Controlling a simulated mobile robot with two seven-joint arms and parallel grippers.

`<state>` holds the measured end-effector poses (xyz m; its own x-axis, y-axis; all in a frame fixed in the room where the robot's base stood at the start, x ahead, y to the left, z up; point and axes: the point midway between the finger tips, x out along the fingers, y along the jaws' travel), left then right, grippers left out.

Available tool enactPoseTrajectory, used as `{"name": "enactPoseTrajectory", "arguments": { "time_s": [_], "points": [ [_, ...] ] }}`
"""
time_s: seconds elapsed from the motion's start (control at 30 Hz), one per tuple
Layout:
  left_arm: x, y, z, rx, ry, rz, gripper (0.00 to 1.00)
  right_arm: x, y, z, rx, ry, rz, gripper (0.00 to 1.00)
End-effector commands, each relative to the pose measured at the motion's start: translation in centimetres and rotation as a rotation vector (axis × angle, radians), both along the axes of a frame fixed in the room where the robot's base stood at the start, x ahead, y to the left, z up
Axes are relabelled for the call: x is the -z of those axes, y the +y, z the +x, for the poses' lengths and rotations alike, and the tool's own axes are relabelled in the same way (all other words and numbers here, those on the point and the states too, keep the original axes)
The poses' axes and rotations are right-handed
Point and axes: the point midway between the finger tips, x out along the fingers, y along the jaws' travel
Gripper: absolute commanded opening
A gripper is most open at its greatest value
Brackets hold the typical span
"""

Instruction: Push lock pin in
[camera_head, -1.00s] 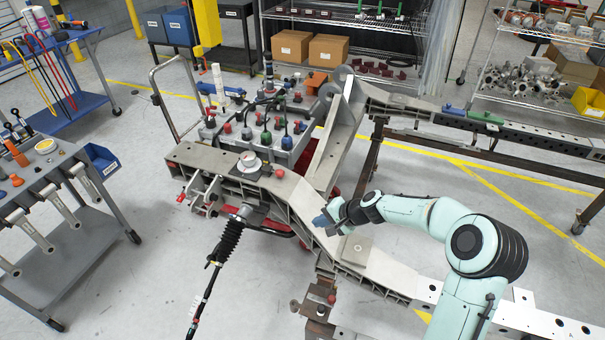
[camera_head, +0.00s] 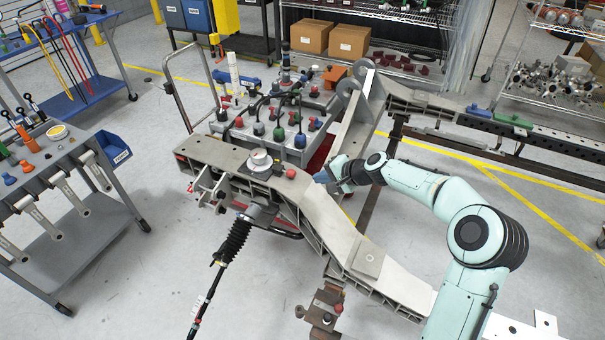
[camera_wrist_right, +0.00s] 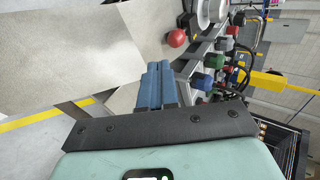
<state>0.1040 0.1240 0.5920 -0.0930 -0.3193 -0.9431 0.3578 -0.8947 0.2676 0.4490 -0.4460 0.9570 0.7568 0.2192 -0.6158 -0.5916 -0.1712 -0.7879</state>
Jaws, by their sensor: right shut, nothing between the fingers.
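A red round knob (camera_head: 291,173), which may be the lock pin, stands on top of the grey chassis beam (camera_head: 225,156), beside a round metal mount (camera_head: 260,161). In the right wrist view the red knob (camera_wrist_right: 177,38) shows just beyond my fingertips, apart from them. My right gripper (camera_head: 324,177) is over the beam, to the right of the knob. Its blue fingers (camera_wrist_right: 158,66) are together with nothing between them. Another red knob (camera_head: 338,308) sits on the stand under the beam. I cannot tell for certain which is the lock pin. My left gripper is out of view.
A cart with several coloured knobs (camera_head: 272,128) stands close behind the beam. A black bellows shaft (camera_head: 236,240) hangs in front of it. A tool cart (camera_head: 60,190) is at left. The floor between is clear.

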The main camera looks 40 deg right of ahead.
Motion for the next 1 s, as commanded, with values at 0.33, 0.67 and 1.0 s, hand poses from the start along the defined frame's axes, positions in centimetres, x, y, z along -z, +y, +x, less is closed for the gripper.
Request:
{"name": "enactPoseTrajectory", "arguments": {
  "time_s": [0.33,0.67,1.0],
  "points": [
    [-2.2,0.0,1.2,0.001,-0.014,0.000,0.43,2.5,1.6,5.2,-0.003,-0.003,0.001,0.00],
    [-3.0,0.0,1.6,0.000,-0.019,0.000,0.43,3.2,2.0,6.8,0.000,0.001,-0.002,0.00],
    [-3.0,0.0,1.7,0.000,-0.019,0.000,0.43,3.1,2.2,7.1,-0.001,0.000,0.000,0.00]
  ]
}}
